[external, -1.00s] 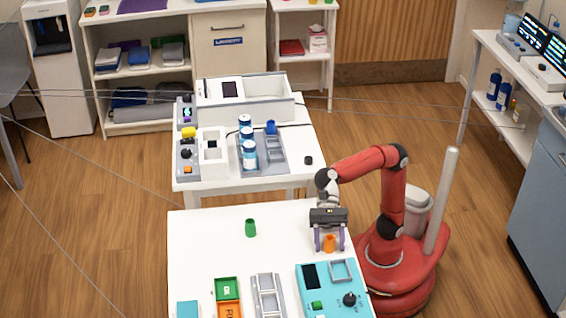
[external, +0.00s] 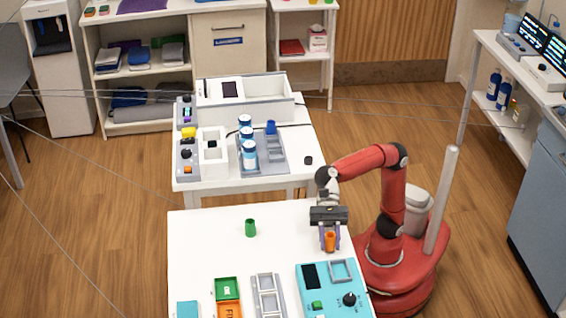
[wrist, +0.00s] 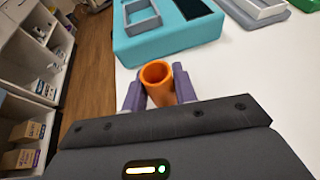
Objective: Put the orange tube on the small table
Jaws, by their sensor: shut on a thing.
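The orange tube (external: 330,241) stands upright near the right edge of the near white table (external: 205,250). My gripper (external: 329,238) reaches down over it with its purple fingers shut on the tube's two sides. In the wrist view the tube (wrist: 157,78) shows its open round top between the fingers (wrist: 157,92). I cannot tell whether the tube's bottom touches the table. Two white tables are in view, this near one and another (external: 225,182) behind it; which is the small table is not clear.
A green tube (external: 250,228) stands to the left on the near table. A teal device (external: 330,290), a grey rack (external: 268,296) and green and orange bins (external: 228,290) lie at its front. The back table carries blue-capped bottles (external: 248,145), trays and boxes. The near table's back left is clear.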

